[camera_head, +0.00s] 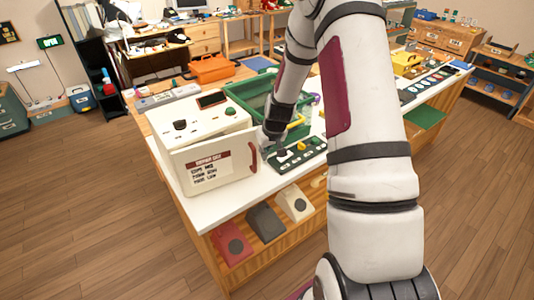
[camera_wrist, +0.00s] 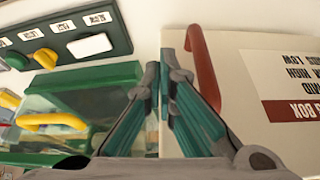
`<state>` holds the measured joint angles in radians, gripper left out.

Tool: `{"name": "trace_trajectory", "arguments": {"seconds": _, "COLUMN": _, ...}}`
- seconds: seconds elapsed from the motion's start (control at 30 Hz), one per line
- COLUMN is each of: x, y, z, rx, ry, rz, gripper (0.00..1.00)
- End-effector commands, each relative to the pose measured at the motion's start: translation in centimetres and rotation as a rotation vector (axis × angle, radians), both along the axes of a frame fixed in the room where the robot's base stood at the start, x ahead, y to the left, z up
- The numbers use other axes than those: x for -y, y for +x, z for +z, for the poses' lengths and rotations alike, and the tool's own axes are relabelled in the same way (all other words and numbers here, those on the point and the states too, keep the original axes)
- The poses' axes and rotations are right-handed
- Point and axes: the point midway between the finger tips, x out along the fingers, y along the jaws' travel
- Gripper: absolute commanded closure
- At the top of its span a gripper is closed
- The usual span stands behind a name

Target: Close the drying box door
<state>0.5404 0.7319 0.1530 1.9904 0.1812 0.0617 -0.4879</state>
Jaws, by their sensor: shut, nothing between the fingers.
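The drying box (camera_head: 190,118) is a white box on the white worktop. Its pale door (camera_head: 215,168) stands upright and swung out from the box, with a printed label and a red handle (camera_head: 253,157) at its right edge. In the wrist view the door (camera_wrist: 275,65) fills the right side, with its label upside down and the red handle (camera_wrist: 203,67) close to my fingers. My gripper (camera_wrist: 160,75) is shut and empty, just beside the handle. Whether it touches the handle or door is unclear. In the head view my gripper (camera_head: 271,140) is partly hidden by my arm.
A dark panel with buttons (camera_head: 299,153) lies right of the door. A green bin (camera_head: 250,93) stands behind it; a green container with a yellow handle (camera_wrist: 50,121) shows in the wrist view. Dial phones (camera_head: 266,222) sit on the shelf below.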

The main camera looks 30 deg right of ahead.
Motion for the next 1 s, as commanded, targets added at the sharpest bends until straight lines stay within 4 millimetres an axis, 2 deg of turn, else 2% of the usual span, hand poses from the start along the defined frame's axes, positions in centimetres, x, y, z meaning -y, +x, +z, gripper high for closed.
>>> {"name": "trace_trajectory", "arguments": {"seconds": 0.23, "x": 0.1, "y": 0.5, "z": -0.1, "rx": 0.001, "ry": 0.001, "rz": 0.013, "gripper": 1.00}}
{"name": "trace_trajectory", "arguments": {"seconds": 0.4, "x": 0.8, "y": 3.8, "z": -0.3, "rx": 0.002, "ry": 0.002, "rz": 0.114, "gripper": 1.00}}
{"name": "trace_trajectory", "arguments": {"seconds": 0.53, "x": 1.0, "y": 5.5, "z": -0.2, "rx": 0.001, "ry": 0.001, "rz": 0.179, "gripper": 1.00}}
{"name": "trace_trajectory", "arguments": {"seconds": 1.0, "x": 1.0, "y": 6.0, "z": 0.2, "rx": 0.008, "ry": -0.004, "rz": 0.200, "gripper": 1.00}}
